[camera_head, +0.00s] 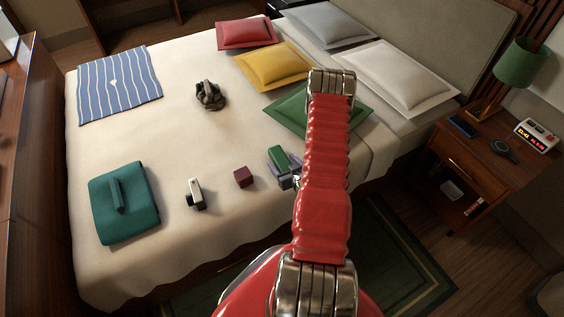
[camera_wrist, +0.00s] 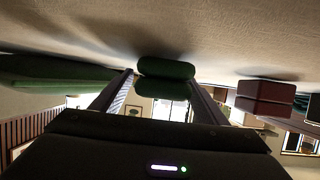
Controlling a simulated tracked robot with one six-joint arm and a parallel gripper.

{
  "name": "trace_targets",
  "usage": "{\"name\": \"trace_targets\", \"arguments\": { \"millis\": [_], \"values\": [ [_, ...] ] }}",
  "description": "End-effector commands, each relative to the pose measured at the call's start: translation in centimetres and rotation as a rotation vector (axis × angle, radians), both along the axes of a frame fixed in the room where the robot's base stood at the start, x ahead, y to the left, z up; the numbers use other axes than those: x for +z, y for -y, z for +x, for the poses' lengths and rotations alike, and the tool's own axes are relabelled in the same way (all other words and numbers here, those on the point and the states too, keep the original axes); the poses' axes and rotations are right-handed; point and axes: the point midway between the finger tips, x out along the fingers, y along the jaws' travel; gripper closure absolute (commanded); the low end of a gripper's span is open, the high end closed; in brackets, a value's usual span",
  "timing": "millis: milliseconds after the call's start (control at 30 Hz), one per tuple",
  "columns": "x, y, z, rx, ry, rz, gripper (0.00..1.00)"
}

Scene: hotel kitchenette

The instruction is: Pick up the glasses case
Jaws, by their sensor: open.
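A green, rounded, oblong case (camera_head: 278,157), which I take for the glasses case, lies on the bed near the front right edge. My gripper (camera_head: 283,166) is low over the bed at this case, with its purple-grey fingers around it. In the wrist view, which is upside down, the case (camera_wrist: 166,69) shows between the two open fingertips. A seam runs along its length. The fingers are spread at either side of it, and I cannot tell whether they touch it. My red arm hides part of the bed behind.
A dark red box (camera_head: 243,177) lies close left of the case, with a white-and-black item (camera_head: 195,194) further left. A teal folded item (camera_head: 137,218) is at the front left. A green cushion (camera_head: 290,108) lies behind my gripper. A nightstand (camera_head: 463,160) stands right.

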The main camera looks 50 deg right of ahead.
Motion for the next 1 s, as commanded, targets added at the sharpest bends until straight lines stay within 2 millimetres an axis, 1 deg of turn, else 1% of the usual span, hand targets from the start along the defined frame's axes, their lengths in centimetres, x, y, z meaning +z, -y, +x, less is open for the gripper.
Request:
{"name": "trace_targets", "arguments": {
  "millis": [500, 1000],
  "values": [
    [0.01, 0.0, 0.02, 0.0, 0.0, 0.0, 0.33],
    [0.01, 0.01, 0.0, 0.0, 0.0, 0.0, 0.68]
  ]
}}
